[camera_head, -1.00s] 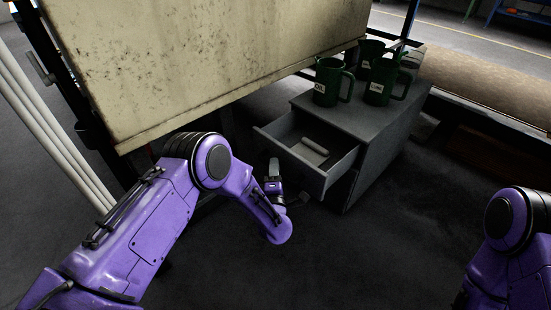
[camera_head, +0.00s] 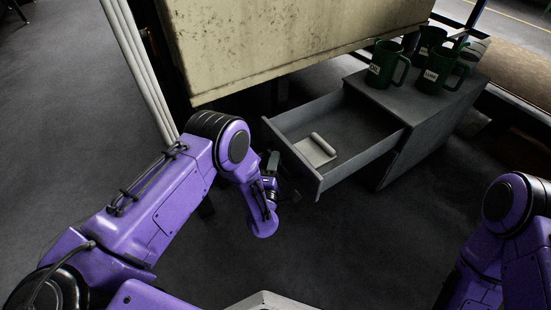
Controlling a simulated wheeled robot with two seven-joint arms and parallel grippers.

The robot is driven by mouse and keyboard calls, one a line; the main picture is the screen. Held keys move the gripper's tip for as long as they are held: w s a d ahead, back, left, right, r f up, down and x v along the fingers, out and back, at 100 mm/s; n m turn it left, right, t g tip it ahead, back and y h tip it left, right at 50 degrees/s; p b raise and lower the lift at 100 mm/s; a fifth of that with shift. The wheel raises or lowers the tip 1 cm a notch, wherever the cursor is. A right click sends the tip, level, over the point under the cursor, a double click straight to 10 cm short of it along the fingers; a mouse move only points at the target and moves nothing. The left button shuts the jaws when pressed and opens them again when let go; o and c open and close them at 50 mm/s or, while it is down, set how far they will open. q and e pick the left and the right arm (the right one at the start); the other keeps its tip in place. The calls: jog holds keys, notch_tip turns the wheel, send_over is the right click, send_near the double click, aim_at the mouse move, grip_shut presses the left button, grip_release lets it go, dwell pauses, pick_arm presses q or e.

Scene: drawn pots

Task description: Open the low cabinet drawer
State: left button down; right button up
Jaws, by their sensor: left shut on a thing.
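The low grey cabinet (camera_head: 425,135) stands on the right. Its drawer (camera_head: 365,158) is pulled well out toward the lower left, and its inside shows. A pale flat item with a rolled edge (camera_head: 314,150) lies in the drawer. My left gripper (camera_head: 284,185) is at the outer side of the drawer front, low down, shut on the drawer handle. The handle and fingertips are small and mostly hidden by my left wrist. My right arm shows at the right edge, but its gripper is out of view.
Several green mugs (camera_head: 384,64) stand on the cabinet top. A large stained cream box-like body (camera_head: 290,45) overhangs behind the drawer. White pipes (camera_head: 140,70) run at the upper left. The dark floor below the drawer is clear.

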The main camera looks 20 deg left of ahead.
pick_arm(q)
jog(key=shift+s+d+f, duration=0.1)
jog(key=shift+s+d, duration=0.05)
jog(key=shift+s, duration=0.05)
jog(key=c, duration=1.1)
grip_release()
jog(key=shift+s, duration=0.3)
jog(key=s+d+f+p, duration=0.1)
jog(key=s+p, duration=0.1)
jog(key=s, duration=0.7)
jog(key=shift+s+f+p, duration=0.2)
jog(key=shift+s+p, duration=0.15)
